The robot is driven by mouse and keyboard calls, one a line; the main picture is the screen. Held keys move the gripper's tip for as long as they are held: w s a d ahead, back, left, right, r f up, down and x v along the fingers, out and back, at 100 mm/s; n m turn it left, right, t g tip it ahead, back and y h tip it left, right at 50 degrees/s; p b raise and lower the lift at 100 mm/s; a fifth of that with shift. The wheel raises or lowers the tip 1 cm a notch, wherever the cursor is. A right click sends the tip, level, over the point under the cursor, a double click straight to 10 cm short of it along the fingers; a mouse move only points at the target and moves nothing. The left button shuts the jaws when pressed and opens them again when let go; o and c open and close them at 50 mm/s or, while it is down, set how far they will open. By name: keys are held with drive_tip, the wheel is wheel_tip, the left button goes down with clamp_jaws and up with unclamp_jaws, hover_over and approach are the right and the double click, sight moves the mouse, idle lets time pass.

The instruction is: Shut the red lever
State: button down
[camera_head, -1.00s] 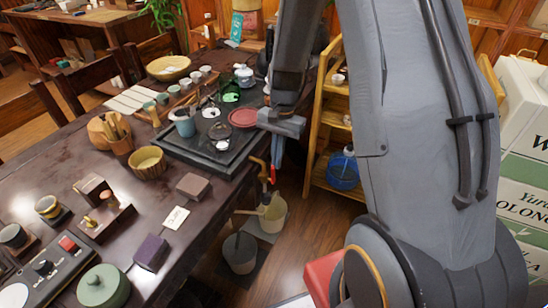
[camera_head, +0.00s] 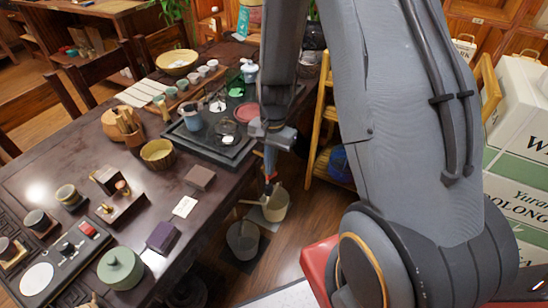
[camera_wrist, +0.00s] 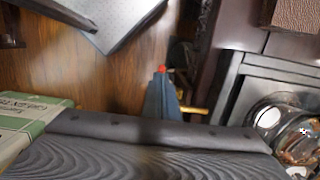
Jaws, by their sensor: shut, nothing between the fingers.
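A small red piece, which looks like the red lever (camera_wrist: 162,69), shows right at the tip of my gripper (camera_wrist: 161,78) in the wrist view. A brass rod (camera_wrist: 194,110) sticks out just to the right of the blue-grey fingers. In the head view my gripper (camera_head: 269,170) points down beside the table's right edge, its fingers together and empty. Red (camera_head: 269,179) shows at their lower end there too. I cannot tell whether the fingers touch the lever. The lever's mount is mostly hidden behind the fingers.
The dark table (camera_head: 50,170) holds a black tea tray (camera_head: 190,138), cups, bowls and boxes on the left. Below its edge stand a beige bucket (camera_head: 277,207) and a grey bucket (camera_head: 242,240). A wooden shelf (camera_head: 322,130) and large tea cartons (camera_head: 520,150) stand right.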

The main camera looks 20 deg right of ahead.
drive_tip(key=shift+s+a+f, duration=0.75)
drive_tip(key=shift+a, duration=0.1)
drive_tip(key=shift+w+d, duration=0.1)
drive_tip(key=shift+w, duration=0.05)
drive_tip(key=shift+w+d+f, duration=0.25)
drive_tip(key=shift+w+d, duration=0.2)
drive_tip(key=shift+d, duration=0.1)
drive_tip(key=shift+r, duration=0.1)
drive_tip(key=shift+d+r+p, duration=0.1)
drive_tip(key=shift+r+p, duration=0.55)
drive_tip(key=shift+p, duration=0.1)
drive_tip(key=r+p, duration=0.2)
drive_tip(key=r, duration=0.1)
drive_tip(key=shift+w+d, duration=0.1)
drive_tip(key=shift+w, duration=0.1)
drive_tip(key=s+a+r+b, duration=0.2)
drive_tip(key=s+a+r, duration=0.2)
drive_tip(key=s+a, duration=0.1)
drive_tip(key=shift+s+a, duration=0.3)
drive_tip(key=shift+a, duration=0.45)
